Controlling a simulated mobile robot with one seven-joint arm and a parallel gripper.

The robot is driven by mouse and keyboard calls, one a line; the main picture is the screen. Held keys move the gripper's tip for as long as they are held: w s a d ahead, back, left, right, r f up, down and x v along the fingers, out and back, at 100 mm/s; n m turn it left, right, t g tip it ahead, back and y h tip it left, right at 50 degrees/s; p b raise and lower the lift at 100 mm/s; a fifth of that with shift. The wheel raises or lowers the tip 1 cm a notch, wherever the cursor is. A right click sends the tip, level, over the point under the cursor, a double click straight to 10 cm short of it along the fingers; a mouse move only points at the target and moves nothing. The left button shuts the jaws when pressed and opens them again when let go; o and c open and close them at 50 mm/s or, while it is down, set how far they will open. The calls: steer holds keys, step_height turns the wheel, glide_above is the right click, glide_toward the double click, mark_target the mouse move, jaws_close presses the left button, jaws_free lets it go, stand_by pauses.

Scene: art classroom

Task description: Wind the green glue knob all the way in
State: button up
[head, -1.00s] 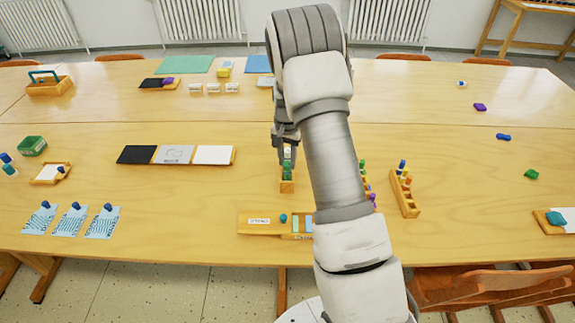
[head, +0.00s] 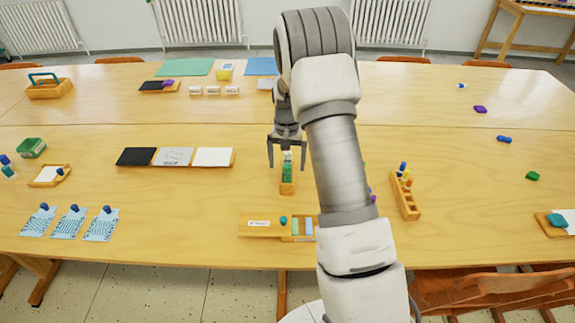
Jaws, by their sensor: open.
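A small green item with a white top, which looks like the green glue (head: 288,172), stands on a small wooden holder (head: 287,189) near the middle of the table. Its knob is too small to make out apart from the body. My gripper (head: 287,162) points down over the glue with its fingers open, one to the left and one to the right of the white top. I cannot tell whether either finger touches it.
A wooden box with a teal knob (head: 264,226) lies just in front. A wooden rack of coloured pegs (head: 405,196) stands to the right, with other small pieces partly behind my arm. A black, grey and white panel tray (head: 175,157) lies to the left.

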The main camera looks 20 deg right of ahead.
stand_by(0.6)
steer(key=m, duration=0.6)
steer(key=shift+p, duration=0.4)
steer(key=m+p, duration=0.1)
steer(key=m, duration=0.4)
steer(key=c, duration=1.4)
steer(key=shift+c, duration=0.2)
